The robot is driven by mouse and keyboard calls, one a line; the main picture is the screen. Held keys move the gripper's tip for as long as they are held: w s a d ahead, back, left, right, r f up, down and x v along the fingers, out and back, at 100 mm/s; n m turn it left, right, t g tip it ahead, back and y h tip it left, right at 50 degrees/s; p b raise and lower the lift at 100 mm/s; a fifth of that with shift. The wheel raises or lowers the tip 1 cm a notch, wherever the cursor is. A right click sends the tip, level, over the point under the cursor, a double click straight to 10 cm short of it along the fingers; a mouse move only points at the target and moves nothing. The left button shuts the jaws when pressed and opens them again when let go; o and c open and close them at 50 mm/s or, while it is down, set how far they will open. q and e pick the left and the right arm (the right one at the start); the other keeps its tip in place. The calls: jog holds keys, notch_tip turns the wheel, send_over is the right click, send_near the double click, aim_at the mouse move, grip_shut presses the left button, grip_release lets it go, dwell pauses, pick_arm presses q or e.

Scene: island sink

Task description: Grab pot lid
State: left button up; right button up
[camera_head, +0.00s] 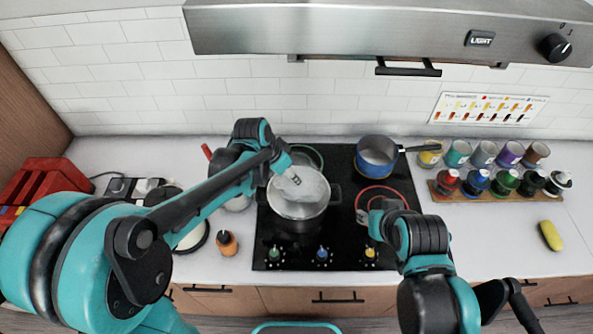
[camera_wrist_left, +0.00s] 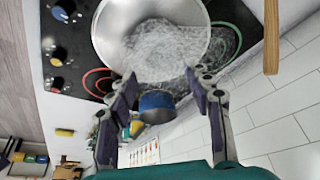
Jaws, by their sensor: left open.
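A silvery pot (camera_head: 300,208) stands on the left part of the black cooktop. Its round top looks whitish and cloudy; I cannot tell whether this is a lid or the contents. The same round top (camera_wrist_left: 165,45) fills the upper middle of the left wrist view. My left gripper (camera_head: 292,178) reaches over the pot from the left. In the wrist view its two fingers (camera_wrist_left: 160,78) are spread apart and empty, near the pot's rim. No lid knob shows clearly. My right gripper (camera_head: 368,212) is low over the cooktop's right side; its fingers are not clear.
A wooden pepper mill (camera_head: 227,242) stands left of the cooktop. The range hood (camera_head: 350,28) hangs above.

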aim_at(299, 188)
pick_arm(q)
jog(key=x, duration=0.5)
jog(key=b+x, duration=0.1)
jog(key=x, duration=0.1)
jog(key=shift+s+d+f, duration=0.1)
jog(key=shift+s+d, duration=0.15)
jog(key=shift+d, duration=0.2)
grip_shut()
